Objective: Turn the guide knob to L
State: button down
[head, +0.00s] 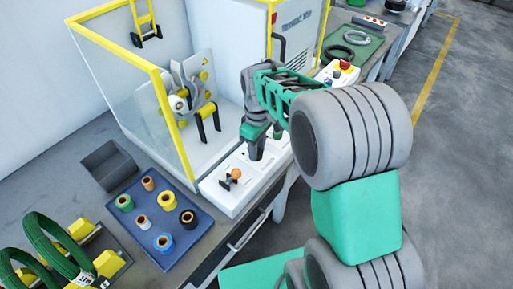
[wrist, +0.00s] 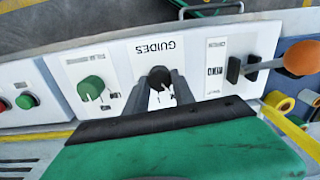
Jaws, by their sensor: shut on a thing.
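The guide knob (wrist: 160,76) is a black round knob on a white panel under the label GUIDES, which reads upside down in the wrist view. My gripper (wrist: 161,90) is shut on it, with one grey finger on each side.
A green knob (wrist: 92,88) sits on one side of the guide knob, and a lever with an orange ball (wrist: 301,58) on the other. A blue tray (head: 191,257) of tape rolls lies left of the panel. A clear yellow-framed guard (head: 172,112) stands behind.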

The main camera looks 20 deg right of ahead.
jog(key=m, duration=0.4)
jog(key=shift+m, duration=0.3)
jog(key=m+p, duration=0.1)
jog(key=m, duration=0.3)
jog(key=shift+m, duration=0.3)
jog(key=c, duration=1.1)
grip_release()
jog(key=shift+o, duration=0.2)
notch_tip(320, 180, up, 8)
jog(key=shift+d+f, duration=0.1)
jog(key=shift+d, duration=0.05)
